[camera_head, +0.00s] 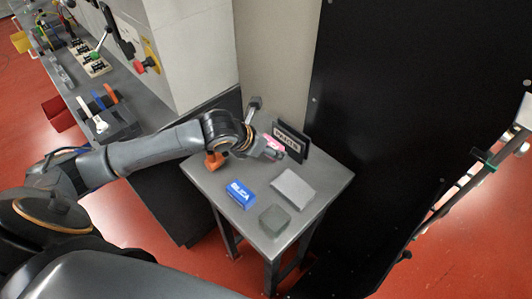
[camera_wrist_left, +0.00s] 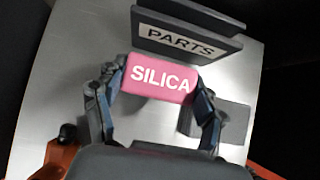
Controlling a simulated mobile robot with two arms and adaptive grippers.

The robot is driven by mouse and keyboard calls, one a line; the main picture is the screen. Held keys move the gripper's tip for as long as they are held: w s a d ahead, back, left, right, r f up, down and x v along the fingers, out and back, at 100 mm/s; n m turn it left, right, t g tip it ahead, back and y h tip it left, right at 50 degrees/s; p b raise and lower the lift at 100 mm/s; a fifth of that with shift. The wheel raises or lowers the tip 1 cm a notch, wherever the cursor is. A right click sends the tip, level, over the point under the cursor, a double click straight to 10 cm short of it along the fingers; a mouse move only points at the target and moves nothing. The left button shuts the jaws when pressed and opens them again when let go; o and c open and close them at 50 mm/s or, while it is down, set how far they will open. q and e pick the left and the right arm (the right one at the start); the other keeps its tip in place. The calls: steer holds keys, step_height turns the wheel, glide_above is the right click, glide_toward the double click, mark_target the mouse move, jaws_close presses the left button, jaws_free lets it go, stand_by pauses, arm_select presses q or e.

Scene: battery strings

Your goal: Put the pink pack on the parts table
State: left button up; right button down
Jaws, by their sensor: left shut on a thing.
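The pink pack (camera_wrist_left: 159,78), marked SILICA, is between the two fingers of my left gripper (camera_wrist_left: 156,92) in the left wrist view. The left gripper is shut on it, with a finger at each short end. In the head view a bit of the pink pack (camera_head: 274,142) shows past the gripper, in front of the PARTS sign (camera_head: 290,138). The pack is over the back part of the grey parts table (camera_head: 240,217). I cannot tell whether it touches the top. My right gripper is not in view.
A blue SILICA pack (camera_head: 241,194), a light grey box (camera_head: 293,189) and a dark grey-green block (camera_head: 274,220) sit on the table. An orange object (camera_head: 213,161) is at its left edge. A black panel (camera_head: 400,120) stands to the right.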

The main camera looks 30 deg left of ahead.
mark_target(266, 162)
arm_select(q)
steer(key=shift+s+a+f, duration=0.15)
steer(key=shift+a+f, duration=0.05)
steer(key=shift+f, duration=0.05)
step_height(266, 162, down, 3)
steer(key=shift+s+a+p, duration=0.15)
steer(key=shift+p, duration=0.35)
steer(key=shift+f, duration=0.25)
steer(key=o, duration=1.2)
steer(key=shift+f, duration=0.1)
steer(key=shift+c, duration=0.2)
